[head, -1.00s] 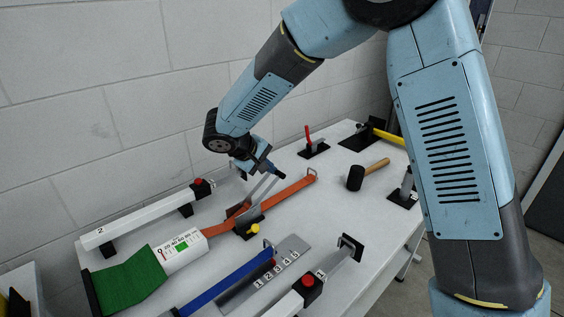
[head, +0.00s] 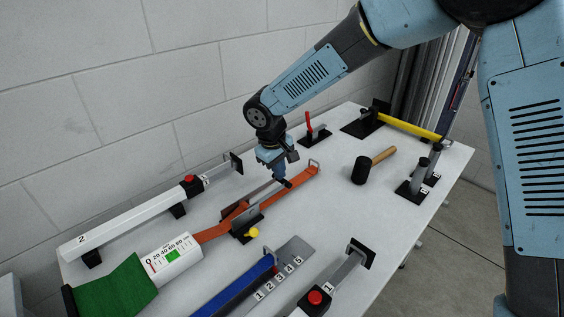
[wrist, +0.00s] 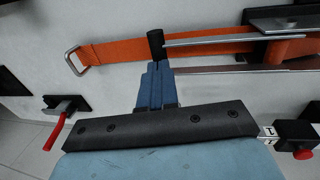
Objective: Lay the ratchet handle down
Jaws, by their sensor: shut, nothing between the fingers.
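The ratchet (head: 240,221) sits on the orange strap (head: 297,187) in the middle of the table, with a yellow knob (head: 254,232) at its near side. Its grey handle bars (head: 262,197) slope low to the upper right, over the strap, and end in a black cross grip (head: 287,184). In the wrist view the black grip (wrist: 155,45) lies across the strap's near edge. My gripper (head: 280,176) is shut and empty, pointing down at the grip. In the wrist view its fingertips (wrist: 157,66) are right by the grip; whether they touch is unclear.
A black mallet (head: 361,170), a red-handled clamp (head: 311,128) and a yellow bar (head: 405,128) stand toward the back right. A white beam with a red button (head: 190,181) lies along the wall side. A blue strap (head: 232,286) and numbered plate (head: 293,253) are nearer.

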